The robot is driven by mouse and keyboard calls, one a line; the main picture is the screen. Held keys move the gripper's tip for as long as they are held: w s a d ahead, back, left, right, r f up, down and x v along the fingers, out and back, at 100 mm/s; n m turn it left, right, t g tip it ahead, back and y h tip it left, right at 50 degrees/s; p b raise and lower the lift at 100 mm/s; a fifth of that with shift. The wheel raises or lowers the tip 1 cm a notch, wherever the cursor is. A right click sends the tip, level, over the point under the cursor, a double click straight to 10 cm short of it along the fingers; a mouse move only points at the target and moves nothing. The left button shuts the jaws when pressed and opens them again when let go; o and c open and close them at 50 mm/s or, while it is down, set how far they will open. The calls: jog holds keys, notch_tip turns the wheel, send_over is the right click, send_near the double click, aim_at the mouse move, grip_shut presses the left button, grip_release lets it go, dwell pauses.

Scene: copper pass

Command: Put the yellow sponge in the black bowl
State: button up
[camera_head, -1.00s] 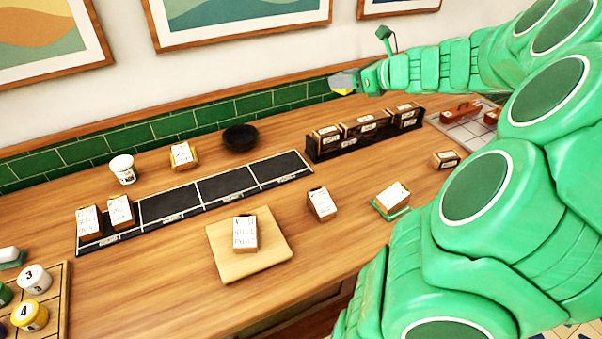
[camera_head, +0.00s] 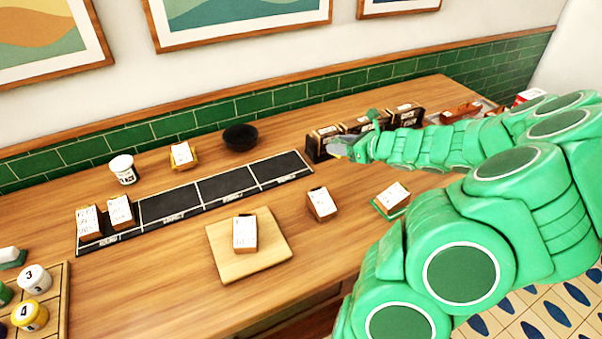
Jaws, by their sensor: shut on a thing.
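The black bowl (camera_head: 240,138) stands upright at the back of the wooden counter, near the green tiles, and looks empty. My gripper (camera_head: 345,151) is right of the bowl and in front of the dark rack. It is shut on a small yellow thing (camera_head: 337,153), which looks like the yellow sponge. Only a little of it shows at the fingertips; the rest is hidden by the gripper. My gripper and the sponge are apart from the bowl.
A dark rack of boxes (camera_head: 322,153) stands just behind my gripper. A black sectioned strip (camera_head: 228,185) lies in front of the bowl. A white tub (camera_head: 122,169) and a labelled box on a yellow base (camera_head: 182,155) stand left of the bowl. A board (camera_head: 275,248) holds another box.

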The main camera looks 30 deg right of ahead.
aim_at(338, 176)
jog(key=shift+f, duration=4.35)
jog(key=shift+f, duration=0.1)
jog(key=o, duration=1)
jog(key=shift+o, duration=0.2)
